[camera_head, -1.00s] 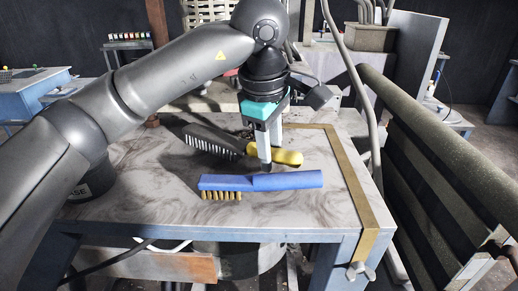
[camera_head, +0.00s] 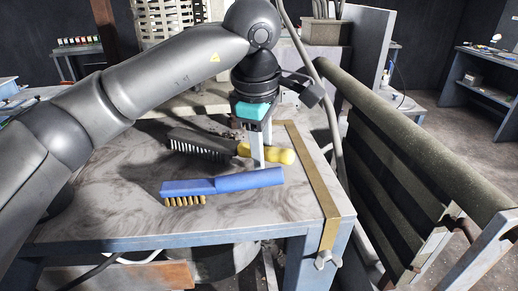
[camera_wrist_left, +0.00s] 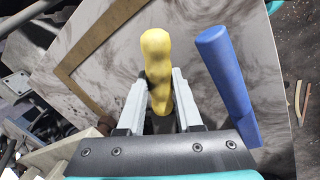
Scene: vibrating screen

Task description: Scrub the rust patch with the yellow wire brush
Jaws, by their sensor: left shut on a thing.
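The yellow wire brush has a yellow handle (camera_head: 283,156) and a dark head with pale bristles (camera_head: 203,147). My left gripper (camera_head: 257,164) is shut on its handle, which also shows between the fingers in the left wrist view (camera_wrist_left: 157,60). The bristles face down over the bench; I cannot tell how high they are above it. A blue-handled brush (camera_head: 232,182) with tan bristles lies in front, apart from the gripper, and shows at right in the left wrist view (camera_wrist_left: 226,80). I cannot make out a clear rust patch. My right gripper is not in view.
The marbled bench top (camera_head: 120,205) is clear at front and left. A brass-coloured strip (camera_head: 322,190) runs along its right side. A large slatted frame with a thick tube (camera_head: 400,140) stands at right. A rusty brown plate (camera_head: 155,276) is below the bench.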

